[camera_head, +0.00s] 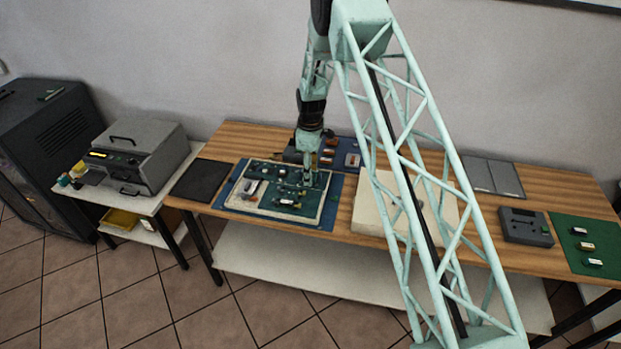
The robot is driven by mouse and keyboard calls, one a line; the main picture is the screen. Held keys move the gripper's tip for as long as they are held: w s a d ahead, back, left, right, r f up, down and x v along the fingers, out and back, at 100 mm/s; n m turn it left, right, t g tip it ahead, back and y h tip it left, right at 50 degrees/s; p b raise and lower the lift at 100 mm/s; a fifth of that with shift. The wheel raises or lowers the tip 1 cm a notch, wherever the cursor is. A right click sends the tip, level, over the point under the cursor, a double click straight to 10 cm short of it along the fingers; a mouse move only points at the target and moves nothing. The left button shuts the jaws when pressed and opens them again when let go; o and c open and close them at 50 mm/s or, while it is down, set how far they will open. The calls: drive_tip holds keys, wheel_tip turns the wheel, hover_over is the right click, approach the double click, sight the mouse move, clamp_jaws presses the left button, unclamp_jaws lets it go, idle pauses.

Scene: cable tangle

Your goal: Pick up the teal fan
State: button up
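My gripper (308,178) is at the lower end of my pale green arm, pointing down over the right part of a dark green circuit board (248,204) on the wooden table. Its fingers are too small to show whether they are open or shut, or whether anything is between them. I cannot make out a teal fan for certain. Several small parts lie on the board, too small to name. A small teal item (65,180) lies on the white side table at the left, but I cannot tell what it is.
The board lies on a blue mat (322,220) on the wooden table (345,215). A pale slab (369,212), partly behind my arm, is to its right. A grey device (525,227) and a green mat (589,257) are farther right. A grey box machine (147,150) stands left.

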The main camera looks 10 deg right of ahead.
drive_tip(key=c, duration=0.9)
drive_tip(key=shift+r, duration=0.2)
drive_tip(key=shift+r+b, duration=0.35)
drive_tip(key=shift+r, duration=4.5)
